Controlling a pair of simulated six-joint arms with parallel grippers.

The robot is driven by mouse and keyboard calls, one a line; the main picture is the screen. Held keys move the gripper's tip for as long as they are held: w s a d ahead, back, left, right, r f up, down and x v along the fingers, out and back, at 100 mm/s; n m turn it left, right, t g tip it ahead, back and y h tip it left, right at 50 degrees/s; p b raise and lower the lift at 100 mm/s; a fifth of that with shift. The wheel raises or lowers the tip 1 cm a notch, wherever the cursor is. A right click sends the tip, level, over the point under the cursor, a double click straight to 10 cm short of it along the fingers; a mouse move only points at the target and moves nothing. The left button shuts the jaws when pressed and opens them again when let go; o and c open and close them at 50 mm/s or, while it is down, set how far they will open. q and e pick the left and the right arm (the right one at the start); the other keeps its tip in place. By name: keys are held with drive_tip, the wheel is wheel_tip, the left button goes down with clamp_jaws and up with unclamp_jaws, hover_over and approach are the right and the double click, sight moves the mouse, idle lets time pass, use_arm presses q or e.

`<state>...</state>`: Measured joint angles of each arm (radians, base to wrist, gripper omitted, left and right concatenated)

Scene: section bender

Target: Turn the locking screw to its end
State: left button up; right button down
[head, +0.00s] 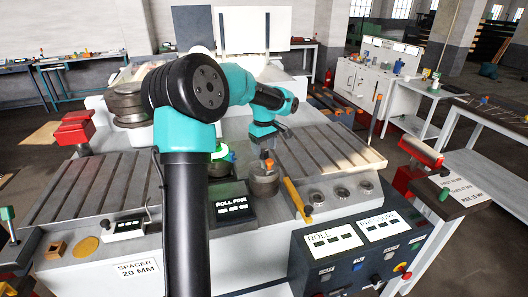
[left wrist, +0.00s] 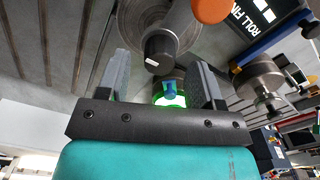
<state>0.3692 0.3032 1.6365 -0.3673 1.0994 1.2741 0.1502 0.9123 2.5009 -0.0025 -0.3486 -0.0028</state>
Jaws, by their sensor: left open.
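A glowing green ring (head: 220,152) shows in the head view, partly hidden behind my left arm; it appears to mark the locking screw. In the left wrist view a small blue piece, apparently the locking screw (left wrist: 170,90), shows against the green glow, between the two fingers in the picture. My left gripper (left wrist: 158,64) is open, with nothing visibly gripped. Whether the fingers touch the screw cannot be told. In the head view my left gripper (head: 268,140) is small and dark, above the machine bed. My right gripper is not in view.
An orange-topped part (head: 268,163) stands on a round metal roller (head: 265,185) below my wrist. A yellow lever (head: 297,198) and a control panel (head: 358,240) lie to the right. The ROLL FINE display (head: 233,207) is in front. The slotted bed (head: 325,150) at right is mostly clear.

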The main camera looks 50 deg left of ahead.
use_arm(q)
drive_tip(key=shift+f, duration=1.05)
drive_tip(key=c, duration=0.9)
